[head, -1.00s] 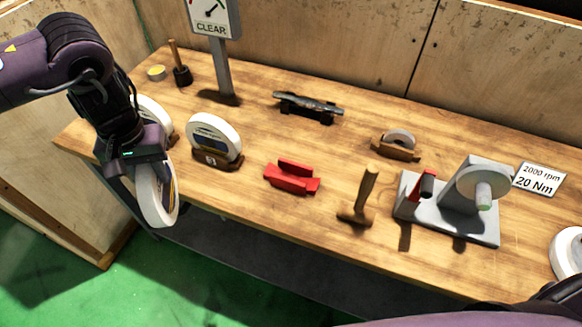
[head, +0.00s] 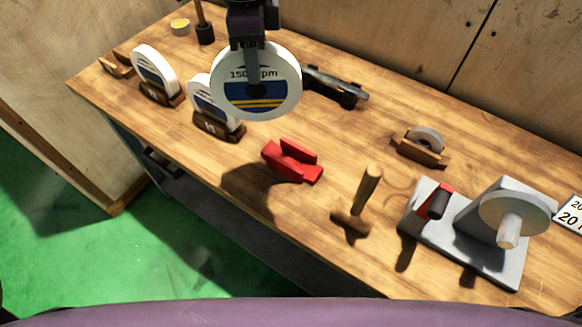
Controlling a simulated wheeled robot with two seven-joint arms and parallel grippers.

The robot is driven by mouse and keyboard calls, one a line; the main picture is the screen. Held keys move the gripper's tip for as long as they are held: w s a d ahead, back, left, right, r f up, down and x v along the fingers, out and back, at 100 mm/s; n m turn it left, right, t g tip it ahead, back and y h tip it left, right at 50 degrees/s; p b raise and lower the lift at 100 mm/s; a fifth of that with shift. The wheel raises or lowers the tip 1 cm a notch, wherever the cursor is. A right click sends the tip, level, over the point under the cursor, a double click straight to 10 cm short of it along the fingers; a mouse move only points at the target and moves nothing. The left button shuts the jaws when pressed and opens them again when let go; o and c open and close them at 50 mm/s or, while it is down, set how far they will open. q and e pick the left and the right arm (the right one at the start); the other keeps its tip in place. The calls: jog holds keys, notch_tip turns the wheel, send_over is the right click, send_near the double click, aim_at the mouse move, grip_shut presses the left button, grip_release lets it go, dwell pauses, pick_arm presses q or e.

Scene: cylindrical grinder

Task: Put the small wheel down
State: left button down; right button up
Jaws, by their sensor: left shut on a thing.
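My left gripper (head: 254,65) comes down from the top of the view and is shut on a white wheel (head: 284,99). The wheel has a blue label with yellow stripes and the partly covered text "150… rpm". It hangs upright above the table, its face toward me, and hides part of what lies behind it. An empty red cradle (head: 292,161) stands on the table, below and to the right of the wheel in the picture. My right gripper is out of view.
Two white wheels, one left (head: 153,69) and one partly hidden (head: 205,98), stand in wooden holders. Another wooden holder (head: 117,65) at far left looks empty. A mallet (head: 366,190), a grey wheel in a wooden holder (head: 418,149) and a grey fixture (head: 470,240) occupy the right.

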aim_at(292, 107)
pick_arm(q)
jog(key=d+r+m, duration=0.1)
jog(key=m, duration=0.1)
jog(key=d+r+m+b, duration=0.1)
jog(key=d+m, duration=0.1)
jog(key=d+r+m, duration=0.1)
jog(key=d, duration=0.1)
jog(key=shift+s+d+m+b, duration=0.15)
jog(key=shift+s+m+b, duration=0.15)
jog(key=shift+m, duration=0.1)
jog(key=shift+s+d+r+m, duration=0.1)
jog(key=shift+d+r+m, duration=0.2)
jog(key=shift+d+m, duration=0.3)
notch_tip(292, 107, down, 16)
jog(key=b, duration=0.3)
jog(key=shift+a+r, duration=0.1)
jog(key=shift+r, duration=0.1)
notch_tip(292, 107, down, 4)
jog(key=shift+f, duration=0.2)
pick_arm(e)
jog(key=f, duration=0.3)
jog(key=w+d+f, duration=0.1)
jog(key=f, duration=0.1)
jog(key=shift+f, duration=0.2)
pick_arm(q)
jog(key=shift+f, duration=0.15)
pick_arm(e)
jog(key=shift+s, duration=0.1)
